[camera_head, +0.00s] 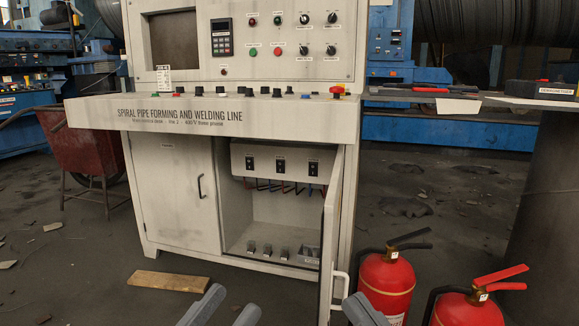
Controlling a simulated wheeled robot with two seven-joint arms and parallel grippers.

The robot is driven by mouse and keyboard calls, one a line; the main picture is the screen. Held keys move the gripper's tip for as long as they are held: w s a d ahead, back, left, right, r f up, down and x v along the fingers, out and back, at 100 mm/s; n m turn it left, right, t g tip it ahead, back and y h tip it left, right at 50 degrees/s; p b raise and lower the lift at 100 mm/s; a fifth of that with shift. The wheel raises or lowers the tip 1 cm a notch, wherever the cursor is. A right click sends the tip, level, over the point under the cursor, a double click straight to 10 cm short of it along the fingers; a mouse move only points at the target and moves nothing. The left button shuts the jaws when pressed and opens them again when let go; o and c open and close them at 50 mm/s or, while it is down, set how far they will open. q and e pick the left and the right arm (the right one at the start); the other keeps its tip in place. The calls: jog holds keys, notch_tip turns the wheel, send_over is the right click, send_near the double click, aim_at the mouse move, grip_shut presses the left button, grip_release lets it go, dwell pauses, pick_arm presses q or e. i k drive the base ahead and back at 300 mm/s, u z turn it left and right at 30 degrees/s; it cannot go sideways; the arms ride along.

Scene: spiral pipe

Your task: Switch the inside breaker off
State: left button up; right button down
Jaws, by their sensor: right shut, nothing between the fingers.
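The control desk (180,117) stands ahead with its right lower cabinet door (328,245) swung open toward me. Inside the compartment, a white panel carries three black breakers: left (250,164), middle (281,166) and right (313,168). Their lever positions are too small to tell. Coloured wires hang below them. My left gripper (235,298) is open and empty at the bottom edge, in front of the cabinet and below it in the picture. My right gripper (362,308) is shut and empty, just right of the door's white handle (341,284); I cannot tell whether they touch.
Two red fire extinguishers (387,282) (468,308) stand right of the open door. A wooden plank (168,281) lies on the floor at left. A red wheelbarrow (85,145) is further left. A side table (530,101) with tools is at right. The left cabinet door (176,195) is closed.

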aim_at(280, 164)
jog(key=k, duration=0.6)
jog(key=u, duration=0.9)
jog(key=i, duration=2.05)
jog(key=z, duration=1.25)
jog(key=i, duration=0.6)
jog(key=z, duration=0.55)
